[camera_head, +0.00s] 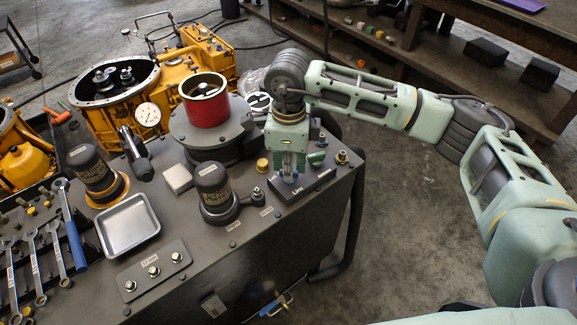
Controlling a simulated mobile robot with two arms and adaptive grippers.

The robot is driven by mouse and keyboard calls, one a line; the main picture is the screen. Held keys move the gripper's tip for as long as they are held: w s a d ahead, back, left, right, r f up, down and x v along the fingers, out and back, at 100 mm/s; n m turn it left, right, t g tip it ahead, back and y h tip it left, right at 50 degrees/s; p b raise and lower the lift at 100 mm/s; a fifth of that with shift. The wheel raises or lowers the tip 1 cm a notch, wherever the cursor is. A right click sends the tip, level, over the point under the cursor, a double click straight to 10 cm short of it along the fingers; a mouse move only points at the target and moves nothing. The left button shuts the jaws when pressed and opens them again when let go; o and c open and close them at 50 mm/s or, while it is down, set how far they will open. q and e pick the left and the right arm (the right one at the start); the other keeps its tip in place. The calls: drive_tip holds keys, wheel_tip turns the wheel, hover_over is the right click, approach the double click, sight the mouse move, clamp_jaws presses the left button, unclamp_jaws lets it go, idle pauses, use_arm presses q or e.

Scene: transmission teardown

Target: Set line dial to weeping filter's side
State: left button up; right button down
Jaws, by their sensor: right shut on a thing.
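My right gripper (290,178) reaches down over the dark line dial block (314,187) at the right end of the bench top. It is shut on the dial's knob, which its fingers mostly hide; which way the dial points cannot be told. Two black filters stand upright on the bench. The left filter (90,168) has an amber-yellow ring or patch around its base. The right filter (213,185) sits on a dark base with a small fitting beside it, and no amber shows there. My left gripper is not in view.
A red cup-like housing (204,102) stands behind the right filter. A metal tray (127,224), a bolted plate (150,268) and wrenches (50,250) lie to the left. A yellow transmission case (185,68) with a gauge (147,115) is behind. The bench edge is close to the dial's right.

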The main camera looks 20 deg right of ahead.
drive_tip(key=c, duration=1.8)
unclamp_jaws()
wheel_tip(320, 180, up, 12)
drive_tip(key=shift+r, duration=0.1)
